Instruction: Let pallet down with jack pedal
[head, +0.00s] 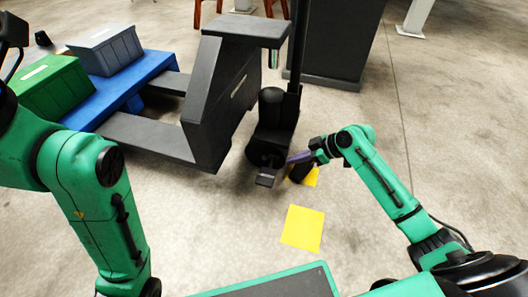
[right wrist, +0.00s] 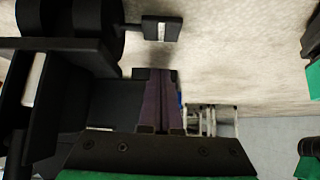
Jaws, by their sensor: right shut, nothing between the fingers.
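The dark grey pallet jack (head: 215,100) stands at centre left in the head view, its forks under a blue pallet (head: 135,85). Whether the pallet clears the floor I cannot tell. The small black pedal (head: 266,180) sticks out low at the jack's wheel end. It shows in the right wrist view (right wrist: 162,28) with a pale stripe. My right gripper (head: 290,159) is shut and empty, its purple fingers just right of and above the pedal in the head view. In the right wrist view the fingertips (right wrist: 155,73) appear apart from the pedal.
A green crate (head: 50,88) and a grey crate (head: 107,50) sit on the pallet. Yellow floor marks (head: 303,228) lie near my right gripper. A dark cabinet (head: 335,45) stands behind the jack. The concrete floor to the right is mostly clear.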

